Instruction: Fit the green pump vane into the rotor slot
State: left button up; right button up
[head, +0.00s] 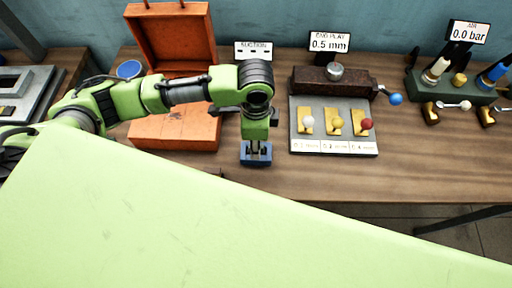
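My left gripper (257,151) points down at the table, at a small blue block (257,160) below the suction sign. Its dark fingertips overlap the block, and I cannot tell whether they touch it, grip it or are apart. I cannot make out a green pump vane or a rotor slot; the wrist and the large green surface in the foreground hide part of the table. My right gripper is not in view.
An open orange case (172,131) stands left of the gripper. Right of it is a grey plate (335,112) with white, yellow and red knobs and a blue-ended crank (395,98). A dark green fixture (450,91) stands at far right. Wooden table (420,165) between is bare.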

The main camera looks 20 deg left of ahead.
pick_arm(q)
grip_shut()
dwell(0.3)
